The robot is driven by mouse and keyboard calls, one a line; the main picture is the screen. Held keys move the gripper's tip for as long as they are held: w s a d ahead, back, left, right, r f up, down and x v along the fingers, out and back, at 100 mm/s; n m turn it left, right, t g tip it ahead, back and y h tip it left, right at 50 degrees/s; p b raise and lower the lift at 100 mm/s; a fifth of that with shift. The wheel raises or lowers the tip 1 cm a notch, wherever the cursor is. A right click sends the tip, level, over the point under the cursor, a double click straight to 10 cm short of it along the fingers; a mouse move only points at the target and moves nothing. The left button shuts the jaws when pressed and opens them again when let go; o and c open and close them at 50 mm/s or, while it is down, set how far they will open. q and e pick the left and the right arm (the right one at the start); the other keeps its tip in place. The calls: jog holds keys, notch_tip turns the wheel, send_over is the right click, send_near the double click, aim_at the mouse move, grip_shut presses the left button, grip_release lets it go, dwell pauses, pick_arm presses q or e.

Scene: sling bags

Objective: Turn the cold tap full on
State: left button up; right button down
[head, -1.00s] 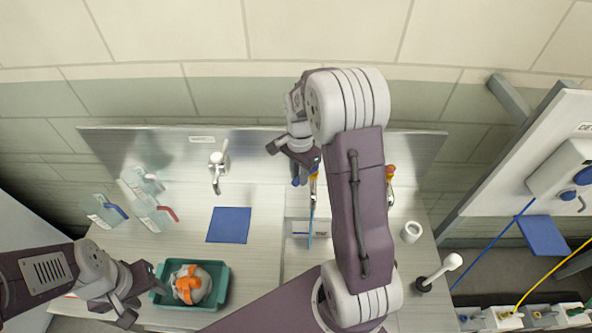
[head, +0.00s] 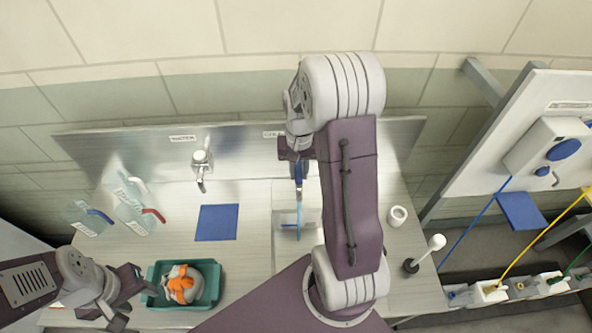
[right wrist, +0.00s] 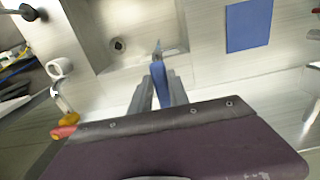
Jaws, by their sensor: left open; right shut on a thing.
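The cold tap's blue lever (right wrist: 159,84) shows between the two grey fingers of my right gripper (right wrist: 161,92) in the right wrist view. My right gripper is shut on it. In the head view the blue lever (head: 298,173) points toward the sink (head: 283,196), below my right gripper (head: 297,160). A thin light-blue streak (head: 298,214) like water runs into the sink. The tap body is mostly hidden by the gripper. A second tap with a red lever (right wrist: 64,131) and yellow collar stands beside it. My left gripper (head: 132,303) is open and empty by the teal tray.
The teal tray (head: 152,296) holds a grey and orange round thing. A separate tap (head: 202,168) and a blue mat (head: 217,222) are left of the sink. My right arm hides part of the counter.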

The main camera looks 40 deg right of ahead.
aim_at(300, 176)
jog(key=shift+s, duration=0.1)
dwell(0.5)
jog(key=c, duration=1.3)
grip_release()
jog(key=shift+o, duration=0.3)
jog(key=shift+d+r, duration=0.1)
jog(key=shift+r, duration=0.05)
notch_tip(300, 176, up, 9)
jog(key=b, duration=0.1)
jog(key=shift+b, duration=0.3)
jog(key=shift+s, duration=0.1)
